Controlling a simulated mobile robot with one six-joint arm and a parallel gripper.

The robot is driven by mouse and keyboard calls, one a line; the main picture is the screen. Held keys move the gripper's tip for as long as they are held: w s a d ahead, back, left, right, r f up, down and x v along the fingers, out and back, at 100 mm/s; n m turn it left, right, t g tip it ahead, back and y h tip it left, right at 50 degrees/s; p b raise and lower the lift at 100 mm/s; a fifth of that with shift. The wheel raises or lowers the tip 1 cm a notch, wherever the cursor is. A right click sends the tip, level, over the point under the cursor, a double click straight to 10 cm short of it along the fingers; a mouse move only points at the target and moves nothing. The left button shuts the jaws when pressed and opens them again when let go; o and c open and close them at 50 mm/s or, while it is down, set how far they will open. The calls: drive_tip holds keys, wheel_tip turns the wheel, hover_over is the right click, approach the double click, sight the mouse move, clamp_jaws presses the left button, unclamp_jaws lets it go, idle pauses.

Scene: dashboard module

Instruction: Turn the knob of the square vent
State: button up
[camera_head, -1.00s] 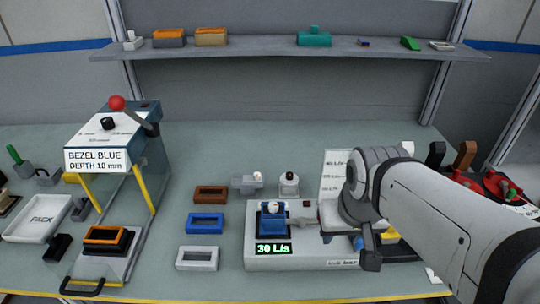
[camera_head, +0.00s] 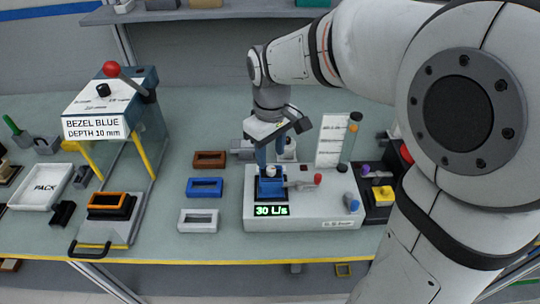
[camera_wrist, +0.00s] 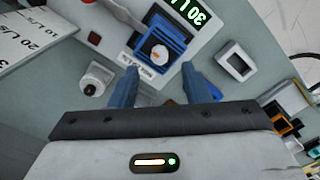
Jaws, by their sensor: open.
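The square vent (camera_head: 268,190) is blue and sits in the white test unit (camera_head: 325,208), beside a display reading 30 L/s. Its pale round knob (camera_wrist: 160,53) shows in the wrist view, in the middle of the blue vent (camera_wrist: 177,38). My gripper (camera_head: 270,160) points down just above and behind the vent in the head view. In the wrist view my gripper (camera_wrist: 163,84) has its two blue fingers apart, with nothing between them. The knob lies ahead of the gap between the fingertips. The head view does not clearly show whether the fingers touch the vent.
A small white knobbed block (camera_wrist: 97,78) is near the left finger. Brown (camera_head: 209,159), blue (camera_head: 205,187) and white (camera_head: 198,220) frames lie left of the unit. A press (camera_head: 112,120) stands farther left.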

sight(271, 168)
drive_tip(key=shift+f, duration=2.3)
drive_tip(key=shift+c, duration=0.3)
